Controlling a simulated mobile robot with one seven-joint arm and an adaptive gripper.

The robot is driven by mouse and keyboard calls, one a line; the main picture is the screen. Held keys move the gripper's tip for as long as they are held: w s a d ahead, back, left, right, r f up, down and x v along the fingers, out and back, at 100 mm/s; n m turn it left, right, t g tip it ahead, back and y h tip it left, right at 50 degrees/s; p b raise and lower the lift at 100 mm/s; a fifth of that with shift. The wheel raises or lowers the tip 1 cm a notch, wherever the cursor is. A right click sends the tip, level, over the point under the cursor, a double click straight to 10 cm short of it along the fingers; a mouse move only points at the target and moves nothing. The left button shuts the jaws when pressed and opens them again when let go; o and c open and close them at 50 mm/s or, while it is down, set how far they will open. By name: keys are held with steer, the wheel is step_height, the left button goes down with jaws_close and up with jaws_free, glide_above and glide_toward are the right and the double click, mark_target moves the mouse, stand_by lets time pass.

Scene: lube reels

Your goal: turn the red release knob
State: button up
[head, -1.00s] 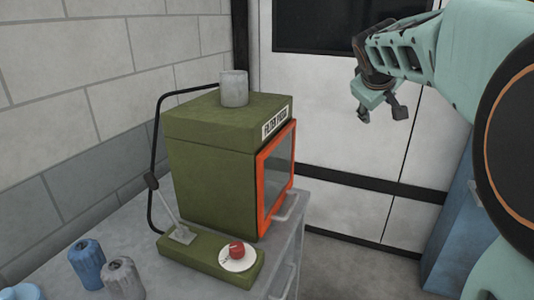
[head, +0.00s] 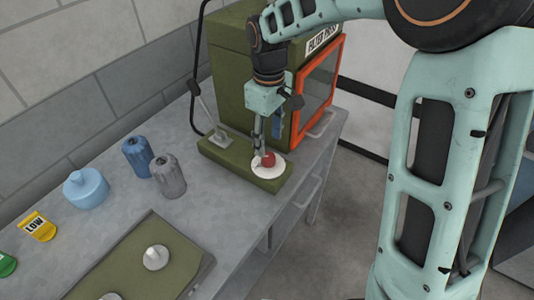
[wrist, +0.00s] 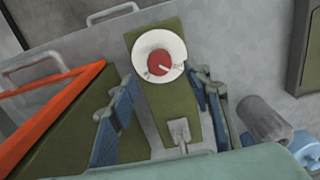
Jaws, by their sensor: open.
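The red release knob (head: 268,160) sits on a round white dial plate (head: 268,172) at the front end of a green base (head: 225,165). In the wrist view the knob (wrist: 159,63) shows a white pointer line toward the lower right. My gripper (head: 267,138) points down just above the knob in the head view. In the wrist view its two blue-padded fingers (wrist: 160,110) are spread apart on either side of the green base, with the knob beyond their tips. No contact with the knob shows. A lever (wrist: 180,132) stands on the base's other end.
The green press box (head: 232,70) with an orange-framed window (head: 318,90) stands close behind my gripper. Blue (head: 137,155) and grey (head: 168,175) canisters, a light-blue bottle (head: 86,188) and a green tray (head: 140,265) lie along the grey bench.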

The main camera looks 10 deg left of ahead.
mark_target(268, 156)
step_height(268, 156, down, 7)
steer(key=shift+f, duration=0.1)
stand_by(0.3)
steer(key=c, duration=1.1)
